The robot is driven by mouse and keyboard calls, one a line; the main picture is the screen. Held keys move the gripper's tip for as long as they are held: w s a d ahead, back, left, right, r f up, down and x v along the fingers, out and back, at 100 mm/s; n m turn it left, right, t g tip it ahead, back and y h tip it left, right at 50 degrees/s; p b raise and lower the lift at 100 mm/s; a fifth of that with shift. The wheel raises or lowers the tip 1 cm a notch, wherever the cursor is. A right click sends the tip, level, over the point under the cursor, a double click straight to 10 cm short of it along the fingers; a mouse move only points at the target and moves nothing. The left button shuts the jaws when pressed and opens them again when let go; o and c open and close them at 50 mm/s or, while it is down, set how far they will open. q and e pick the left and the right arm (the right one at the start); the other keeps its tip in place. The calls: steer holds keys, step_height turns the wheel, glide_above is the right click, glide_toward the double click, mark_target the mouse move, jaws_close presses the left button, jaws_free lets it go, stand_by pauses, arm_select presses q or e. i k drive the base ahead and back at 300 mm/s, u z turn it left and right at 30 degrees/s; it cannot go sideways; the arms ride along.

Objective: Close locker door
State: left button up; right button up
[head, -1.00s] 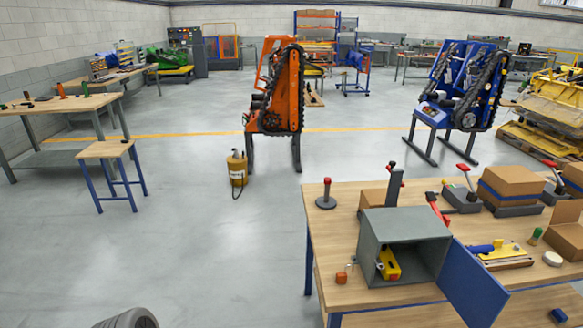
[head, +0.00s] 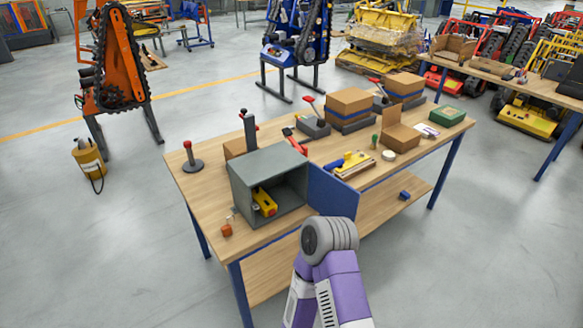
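The locker is a small grey open-fronted box (head: 265,163) near the front left of the wooden workbench. Its blue door (head: 334,192) stands wide open, hinged at the box's right edge and swung out to the right. A yellow tool with a red part (head: 264,202) lies inside the box. A purple and grey arm of mine rises from the bottom of the head view, its rounded joint just below the door in the picture. I cannot tell whether it touches the door. Neither gripper shows in the view.
Cardboard boxes (head: 348,104) and a yellow-and-blue tool (head: 347,163) lie behind and right. Open floor (head: 475,225) is at the right.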

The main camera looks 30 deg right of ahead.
mark_target(329, 195)
steer(key=u, duration=3.3)
steer(key=k, duration=2.8)
steer(key=z, duration=2.05)
steer(key=i, duration=0.5)
steer(key=z, duration=0.1)
steer(key=k, duration=1.3)
steer(key=z, duration=0.15)
